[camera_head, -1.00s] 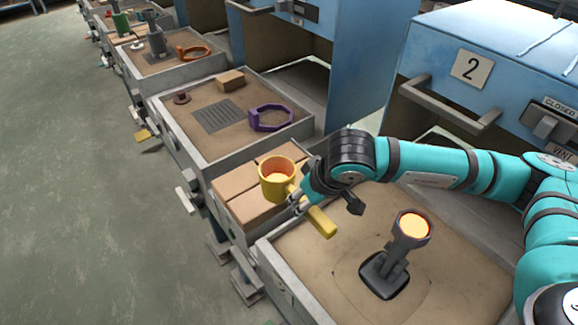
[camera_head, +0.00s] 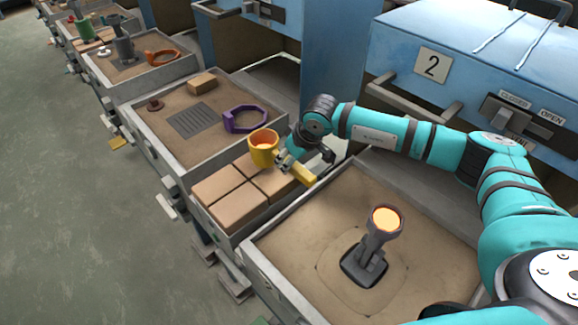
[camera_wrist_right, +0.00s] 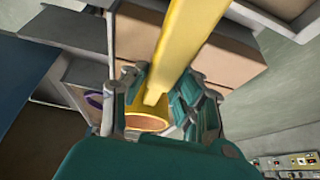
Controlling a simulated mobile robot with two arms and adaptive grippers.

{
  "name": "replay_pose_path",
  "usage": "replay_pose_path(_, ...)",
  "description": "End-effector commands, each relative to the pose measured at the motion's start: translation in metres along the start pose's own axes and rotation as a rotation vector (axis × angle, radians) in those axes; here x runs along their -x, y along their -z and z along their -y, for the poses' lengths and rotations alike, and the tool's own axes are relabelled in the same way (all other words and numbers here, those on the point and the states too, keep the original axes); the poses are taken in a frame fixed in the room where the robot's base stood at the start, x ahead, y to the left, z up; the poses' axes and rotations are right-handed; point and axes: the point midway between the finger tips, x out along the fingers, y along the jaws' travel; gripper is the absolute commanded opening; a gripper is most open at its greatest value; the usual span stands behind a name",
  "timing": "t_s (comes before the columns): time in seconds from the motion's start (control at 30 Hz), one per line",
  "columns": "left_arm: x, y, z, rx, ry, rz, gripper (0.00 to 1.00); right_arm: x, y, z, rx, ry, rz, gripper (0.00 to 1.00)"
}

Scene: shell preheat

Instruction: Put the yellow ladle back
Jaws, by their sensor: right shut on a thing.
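The yellow ladle (camera_head: 263,149) has a round cup with an orange-tinted inside and a straight yellow handle. My right gripper (camera_head: 284,160) is shut on the handle and holds the ladle above the brick-filled tray (camera_head: 229,239). The cup is on the gripper's left and the handle end points down to the right. In the right wrist view the handle (camera_wrist_right: 186,45) runs between the fingers (camera_wrist_right: 160,100), with part of the cup rim (camera_wrist_right: 146,122) below. Whether the ladle touches the bricks is hard to tell. My left gripper is not in view.
Several tan bricks (camera_head: 229,187) fill the tray under the ladle. A sand tray (camera_head: 330,283) in front holds a grey stand with a glowing cup (camera_head: 386,219). Behind is a tray with a purple ring holder (camera_head: 243,119). A blue oven marked 2 (camera_head: 455,60) stands right.

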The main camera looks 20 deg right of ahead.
Motion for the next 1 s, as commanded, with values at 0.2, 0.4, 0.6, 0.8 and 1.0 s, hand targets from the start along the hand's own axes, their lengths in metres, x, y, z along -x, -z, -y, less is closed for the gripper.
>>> replay_pose_path(0.2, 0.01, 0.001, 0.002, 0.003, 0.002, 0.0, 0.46, -0.024, -0.011, 0.0, -0.002, 0.001, 0.001, 0.0)
replay_pose_path(0.4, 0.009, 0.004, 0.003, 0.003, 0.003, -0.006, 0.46, -0.027, -0.012, -0.001, -0.001, 0.0, -0.001, 0.0)
replay_pose_path(0.6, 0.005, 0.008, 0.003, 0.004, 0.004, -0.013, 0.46, -0.03, -0.015, -0.001, -0.001, 0.0, 0.003, 0.3)
replay_pose_path(0.8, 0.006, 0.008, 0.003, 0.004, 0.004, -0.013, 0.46, -0.03, -0.015, -0.001, -0.001, 0.0, 0.003, 0.51)
replay_pose_path(1.0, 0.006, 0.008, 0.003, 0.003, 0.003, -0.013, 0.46, -0.029, -0.015, -0.001, -0.001, 0.0, 0.003, 0.51)
